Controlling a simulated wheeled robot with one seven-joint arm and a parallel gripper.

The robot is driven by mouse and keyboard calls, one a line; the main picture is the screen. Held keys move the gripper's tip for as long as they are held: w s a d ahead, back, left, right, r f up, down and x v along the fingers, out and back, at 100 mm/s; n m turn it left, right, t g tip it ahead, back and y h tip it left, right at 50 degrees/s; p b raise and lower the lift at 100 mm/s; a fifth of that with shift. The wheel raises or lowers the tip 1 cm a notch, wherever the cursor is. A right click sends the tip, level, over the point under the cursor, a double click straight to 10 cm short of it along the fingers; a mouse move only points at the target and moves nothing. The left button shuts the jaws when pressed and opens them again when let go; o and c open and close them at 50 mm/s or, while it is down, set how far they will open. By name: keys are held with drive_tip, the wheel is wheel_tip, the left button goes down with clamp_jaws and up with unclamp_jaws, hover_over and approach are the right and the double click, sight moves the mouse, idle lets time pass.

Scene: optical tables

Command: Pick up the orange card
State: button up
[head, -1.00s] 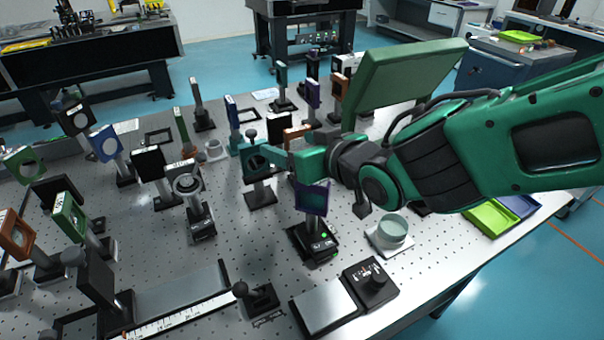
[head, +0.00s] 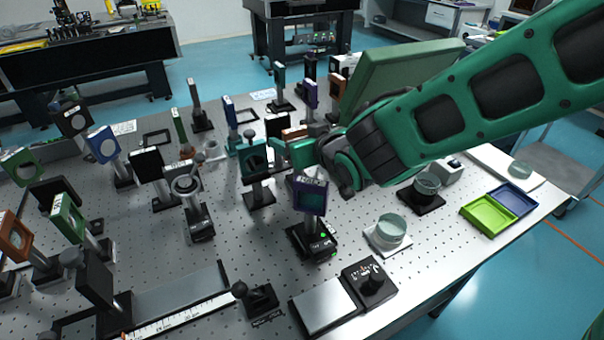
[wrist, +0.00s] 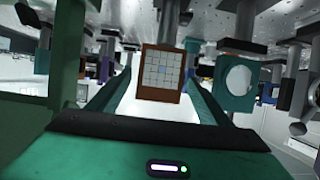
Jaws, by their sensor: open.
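The orange card (wrist: 161,72) is an orange-brown plate with a pale grid, on a post. In the wrist view, which looks upside down, it shows between the two green fingers of my gripper (wrist: 156,82). The fingers are apart and not visibly touching it; I cannot tell how deep it sits between them. In the head view only an orange-brown edge (head: 293,133) shows, just behind my gripper (head: 290,152), and the rest is hidden.
A teal mount (head: 254,158) stands close left of my gripper, and a purple mount (head: 311,195) stands in front. Several other mounts crowd the perforated table. A green tray (head: 479,215) and a blue tray (head: 512,199) lie at the right edge.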

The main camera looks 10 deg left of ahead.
drive_tip(key=shift+x, duration=1.85)
drive_tip(key=shift+w+d, duration=0.1)
drive_tip(key=shift+c, duration=0.4)
drive_tip(key=shift+r, duration=0.1)
clamp_jaws()
